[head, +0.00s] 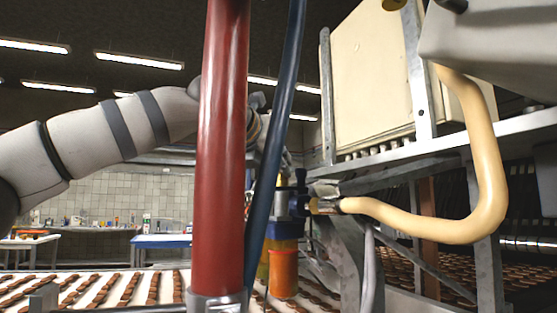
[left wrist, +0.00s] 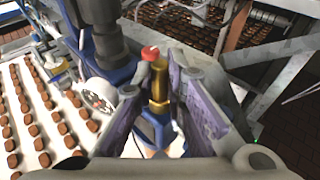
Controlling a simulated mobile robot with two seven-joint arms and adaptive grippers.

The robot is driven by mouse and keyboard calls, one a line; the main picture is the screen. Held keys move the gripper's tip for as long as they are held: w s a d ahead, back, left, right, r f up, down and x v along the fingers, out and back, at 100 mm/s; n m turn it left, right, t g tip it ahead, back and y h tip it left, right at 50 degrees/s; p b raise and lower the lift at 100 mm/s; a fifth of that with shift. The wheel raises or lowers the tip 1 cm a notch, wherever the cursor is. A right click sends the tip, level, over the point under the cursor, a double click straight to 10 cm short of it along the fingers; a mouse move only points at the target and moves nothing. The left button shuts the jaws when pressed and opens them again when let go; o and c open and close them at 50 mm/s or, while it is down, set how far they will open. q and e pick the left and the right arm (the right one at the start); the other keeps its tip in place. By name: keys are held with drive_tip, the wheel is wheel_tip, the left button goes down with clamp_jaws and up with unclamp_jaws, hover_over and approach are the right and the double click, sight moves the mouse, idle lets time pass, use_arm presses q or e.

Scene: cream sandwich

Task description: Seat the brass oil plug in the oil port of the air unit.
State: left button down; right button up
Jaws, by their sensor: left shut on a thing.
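The brass oil plug (left wrist: 158,92) stands upright between the purple-padded fingers of my left gripper (left wrist: 156,84) in the left wrist view. The gripper is shut on it. The air unit (left wrist: 155,130) is blue and lies below the plug, with a round white gauge beside it. I cannot tell whether the plug touches the port, because the port is hidden. In the head view the air unit (head: 278,203) shows with an orange bowl, partly behind the pipes. My left gripper is mostly hidden there behind the red pipe. My right gripper is not in view.
A red pipe (head: 224,150) and a dark blue hose (head: 274,150) cross in front of the unit. A cream hose (head: 430,228) runs to its right side. A red knob (left wrist: 150,52) is close beyond the plug. A conveyor of brown biscuits (left wrist: 40,120) runs at left.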

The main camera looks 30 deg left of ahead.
use_arm(q)
drive_tip(key=shift+f, duration=0.4)
drive_tip(key=c, duration=1.6)
unclamp_jaws()
drive_tip(key=shift+f, duration=0.1)
drive_tip(key=shift+o, duration=0.2)
drive_tip(key=shift+d, duration=0.1)
drive_tip(key=v, duration=1.2)
drive_tip(key=shift+w, duration=0.1)
